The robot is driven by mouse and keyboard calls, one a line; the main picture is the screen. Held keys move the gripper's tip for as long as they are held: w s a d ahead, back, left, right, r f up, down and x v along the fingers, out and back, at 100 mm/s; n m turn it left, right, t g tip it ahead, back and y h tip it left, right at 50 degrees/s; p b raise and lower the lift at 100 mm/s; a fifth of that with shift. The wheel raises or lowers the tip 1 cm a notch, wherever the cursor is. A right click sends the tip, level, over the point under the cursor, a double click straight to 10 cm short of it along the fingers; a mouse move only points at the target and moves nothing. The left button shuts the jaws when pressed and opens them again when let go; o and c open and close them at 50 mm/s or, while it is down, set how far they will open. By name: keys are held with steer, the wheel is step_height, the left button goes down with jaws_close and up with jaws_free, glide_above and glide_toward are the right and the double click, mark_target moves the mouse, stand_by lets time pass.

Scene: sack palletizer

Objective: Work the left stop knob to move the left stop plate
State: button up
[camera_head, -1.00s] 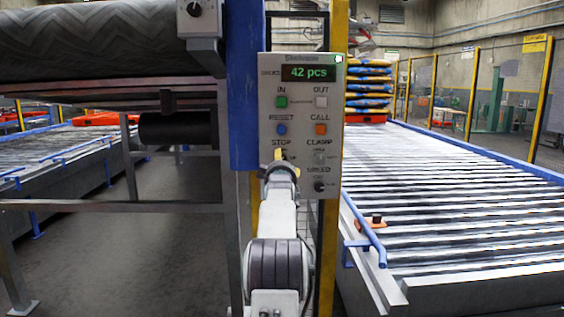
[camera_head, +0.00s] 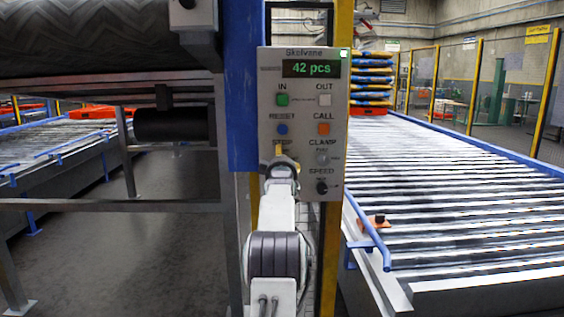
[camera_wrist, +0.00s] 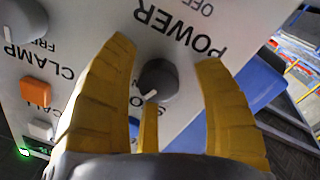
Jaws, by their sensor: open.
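A dark grey knob (camera_wrist: 157,80) with a white pointer mark sits on the pale control panel (camera_head: 268,107), beside a partly covered label that seems to read STOP. In the wrist view the panel appears upside down, with POWER lettering past the knob. My gripper (camera_wrist: 163,58) is open, its yellow fingers spread around the knob; I cannot tell whether they touch it. In the head view my gripper (camera_head: 280,155) is at the panel's lower left, hiding that knob. I cannot pick out the left stop plate with certainty.
The panel also has a SPEED knob (camera_head: 322,187), a CLAMP knob (camera_wrist: 22,18), and an orange CALL button (camera_head: 323,128) close by. A blue post (camera_head: 243,100) stands left of the panel. A roller conveyor (camera_head: 450,200) runs along the right.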

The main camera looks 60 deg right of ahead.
steer(key=c, duration=1.2)
steer(key=shift+n, duration=0.8)
steer(key=o, duration=1.2)
steer(key=shift+a, duration=0.15)
steer(key=v, duration=1.1)
steer(key=shift+s+a, duration=0.15)
steer(key=shift+a, duration=0.15)
